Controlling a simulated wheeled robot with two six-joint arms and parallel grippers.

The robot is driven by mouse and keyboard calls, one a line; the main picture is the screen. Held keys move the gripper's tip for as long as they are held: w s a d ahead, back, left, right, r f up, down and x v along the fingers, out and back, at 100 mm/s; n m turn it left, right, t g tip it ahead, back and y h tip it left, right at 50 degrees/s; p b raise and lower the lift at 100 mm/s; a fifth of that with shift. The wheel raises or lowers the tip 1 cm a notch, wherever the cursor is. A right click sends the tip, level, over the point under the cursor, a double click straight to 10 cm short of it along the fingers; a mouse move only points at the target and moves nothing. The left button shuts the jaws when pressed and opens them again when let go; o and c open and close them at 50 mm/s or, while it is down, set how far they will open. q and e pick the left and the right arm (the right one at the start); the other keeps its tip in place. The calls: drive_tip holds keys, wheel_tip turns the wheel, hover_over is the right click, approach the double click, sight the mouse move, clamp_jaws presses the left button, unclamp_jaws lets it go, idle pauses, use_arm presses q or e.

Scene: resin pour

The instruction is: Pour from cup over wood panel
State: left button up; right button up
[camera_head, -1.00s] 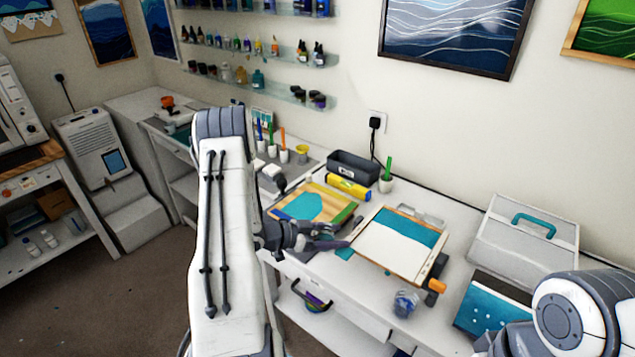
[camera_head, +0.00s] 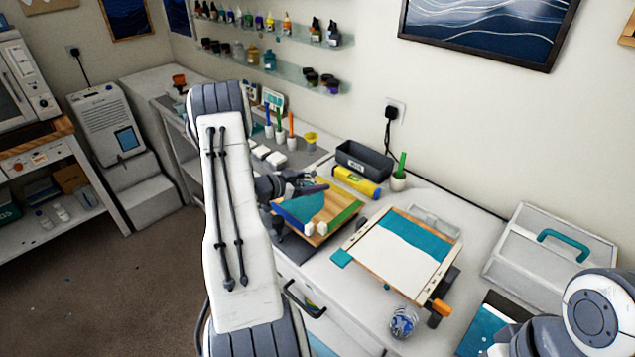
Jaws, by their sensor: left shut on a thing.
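The wood panel (camera_head: 343,217) lies on the worktop, with blue and teal areas over bare wood. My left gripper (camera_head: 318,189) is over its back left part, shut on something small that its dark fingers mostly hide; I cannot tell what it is. A clear cup (camera_head: 403,322) with blue in it stands near the front edge of the worktop, apart from the gripper. My right gripper is out of view; only part of my right arm shows at the lower right.
A board with a white and teal sheet (camera_head: 395,262) lies right of the panel. Behind are a yellow level (camera_head: 356,182), a grey bin (camera_head: 364,160) and a yellow cup (camera_head: 311,138). A white case (camera_head: 545,255) stands at the right.

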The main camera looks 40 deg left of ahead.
use_arm(q)
drive_tip(key=m+y+b, duration=0.1)
drive_tip(key=m+b, duration=0.1)
drive_tip(key=b, duration=0.2)
drive_tip(key=m+y+b, duration=0.1)
drive_tip(key=m+b, duration=0.1)
drive_tip(key=b, duration=0.3)
drive_tip(key=m+y+b, duration=0.2)
drive_tip(key=m+b, duration=0.1)
drive_tip(key=b, duration=0.2)
drive_tip(key=shift+f+t, duration=0.3)
drive_tip(key=shift+f, duration=0.05)
drive_tip(key=shift+r+y, duration=0.3)
drive_tip(key=shift+r, duration=0.05)
drive_tip(key=shift+f+m+b, duration=0.2)
drive_tip(key=shift+m+b, duration=0.3)
drive_tip(key=shift+b, duration=0.4)
drive_tip(key=shift+m+y+b, duration=0.3)
drive_tip(key=shift+m+b, duration=0.1)
drive_tip(key=shift+b, duration=0.95)
drive_tip(key=shift+f+b, duration=0.1)
drive_tip(key=shift+b, duration=0.2)
idle(1.3)
